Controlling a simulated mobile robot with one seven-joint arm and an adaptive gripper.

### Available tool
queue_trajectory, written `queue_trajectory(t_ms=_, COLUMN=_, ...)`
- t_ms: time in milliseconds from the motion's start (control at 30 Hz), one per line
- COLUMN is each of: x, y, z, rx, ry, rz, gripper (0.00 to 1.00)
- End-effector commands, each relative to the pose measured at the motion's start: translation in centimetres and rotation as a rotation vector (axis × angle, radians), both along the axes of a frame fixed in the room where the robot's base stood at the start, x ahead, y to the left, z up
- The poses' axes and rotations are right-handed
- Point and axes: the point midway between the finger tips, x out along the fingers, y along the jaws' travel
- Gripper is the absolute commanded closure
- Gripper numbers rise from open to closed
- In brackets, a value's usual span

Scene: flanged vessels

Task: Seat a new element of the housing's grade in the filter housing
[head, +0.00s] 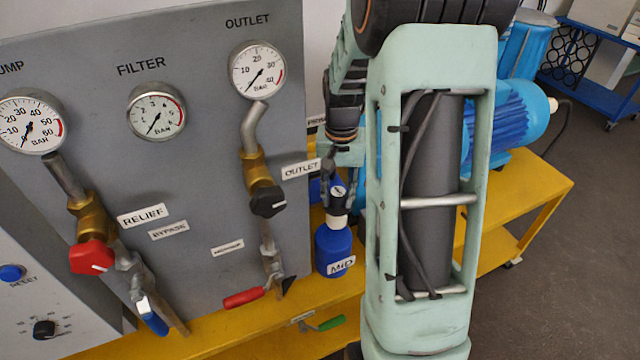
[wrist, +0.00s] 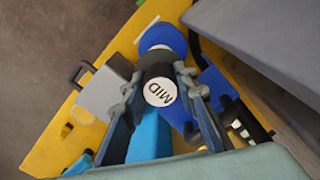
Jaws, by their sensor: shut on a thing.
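My gripper (head: 333,172) is shut on a dark filter element (head: 338,203) whose pale end cap faces up. In the wrist view my gripper (wrist: 160,82) has a finger on each side of the element (wrist: 160,92), and its cap reads MID. The blue filter housing (head: 332,252), labelled MID, stands upright on the yellow bench directly below the element. Its blue body also shows behind the element in the wrist view (wrist: 167,38). A whitish part shows between element and housing; I cannot tell how far the element sits inside.
A grey gauge panel (head: 200,200) with valves stands left of the housing. A red lever (head: 244,298) and a green lever (head: 330,323) are near the yellow bench (head: 290,340). A blue motor (head: 500,120) is behind my arm. Open floor lies at the right.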

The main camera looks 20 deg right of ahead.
Motion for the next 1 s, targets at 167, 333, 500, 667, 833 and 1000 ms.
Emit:
queue_trajectory(t_ms=167, x=0.0, y=0.0, z=0.0, rx=0.000, ry=0.000, rz=0.000, gripper=1.00)
queue_trajectory(t_ms=333, x=0.0, y=0.0, z=0.0, rx=0.000, ry=0.000, rz=0.000, gripper=1.00)
queue_trajectory(t_ms=500, x=0.0, y=0.0, z=0.0, rx=0.000, ry=0.000, rz=0.001, gripper=1.00)
queue_trajectory(t_ms=667, x=-0.1, y=0.1, z=-0.5, rx=-0.001, ry=0.000, rz=0.001, gripper=1.00)
queue_trajectory(t_ms=833, x=-0.1, y=0.1, z=-1.9, rx=0.000, ry=0.001, rz=0.001, gripper=1.00)
queue_trajectory(t_ms=1000, x=-0.1, y=0.1, z=-3.7, rx=0.000, ry=0.001, rz=0.001, gripper=1.00)
